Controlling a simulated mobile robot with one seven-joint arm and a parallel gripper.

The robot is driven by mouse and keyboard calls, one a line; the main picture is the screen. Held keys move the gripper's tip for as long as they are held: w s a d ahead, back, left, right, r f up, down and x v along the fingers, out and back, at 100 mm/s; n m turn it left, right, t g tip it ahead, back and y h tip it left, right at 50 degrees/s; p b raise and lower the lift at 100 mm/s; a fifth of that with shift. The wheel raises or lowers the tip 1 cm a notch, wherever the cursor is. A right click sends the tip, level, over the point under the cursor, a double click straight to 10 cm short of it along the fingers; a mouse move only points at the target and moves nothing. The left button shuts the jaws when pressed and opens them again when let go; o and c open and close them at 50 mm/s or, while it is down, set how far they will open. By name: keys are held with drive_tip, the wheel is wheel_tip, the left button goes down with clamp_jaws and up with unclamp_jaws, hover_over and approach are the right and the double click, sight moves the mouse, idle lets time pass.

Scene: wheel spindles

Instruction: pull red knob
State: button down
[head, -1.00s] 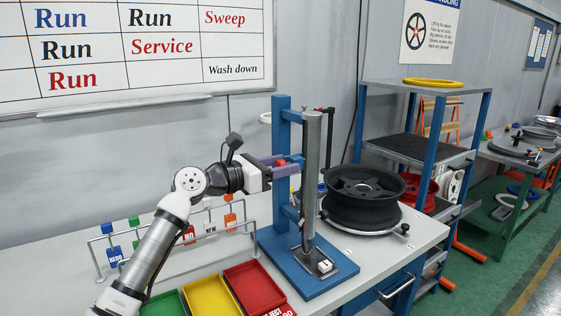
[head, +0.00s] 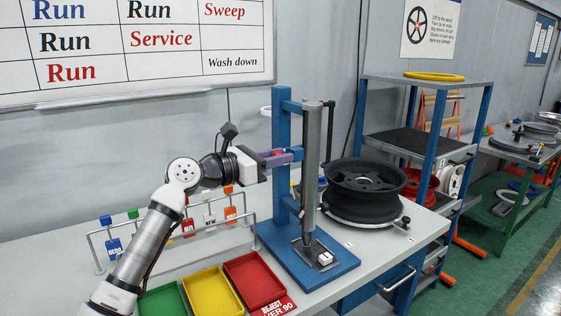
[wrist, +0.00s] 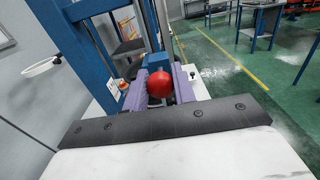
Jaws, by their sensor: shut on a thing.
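The red knob (wrist: 159,85) sits at the centre of the wrist view, in front of a blue block on the stand. The two purple fingers of my gripper (wrist: 160,88) lie on either side of it and are shut on it. In the head view my gripper (head: 281,157) reaches from the left to the blue stand (head: 281,125), level with its upper part. There, only a sliver of the red knob (head: 277,153) shows, as the fingers hide most of it. A grey upright cylinder (head: 311,160) stands just right of the fingertips.
A black wheel rim (head: 362,207) lies on the bench right of the stand. Green, yellow (head: 213,292) and red trays sit in front. A rail with hanging coloured tags (head: 113,247) is behind my arm. A blue-framed shelf (head: 436,130) stands further right.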

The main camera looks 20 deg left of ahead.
drive_tip(key=shift+s+a+f, duration=0.15)
drive_tip(key=shift+s+a, duration=0.1)
drive_tip(key=shift+s, duration=0.05)
drive_tip(key=shift+r, duration=0.2)
drive_tip(key=c, duration=1.2)
unclamp_jaws()
drive_tip(key=shift+o, duration=0.2)
drive_tip(key=shift+s, duration=0.1)
drive_tip(key=b+v, duration=0.4)
drive_tip(key=v, duration=0.9)
drive_tip(key=shift+s+a+b, duration=0.25)
drive_tip(key=shift+a+b, duration=0.05)
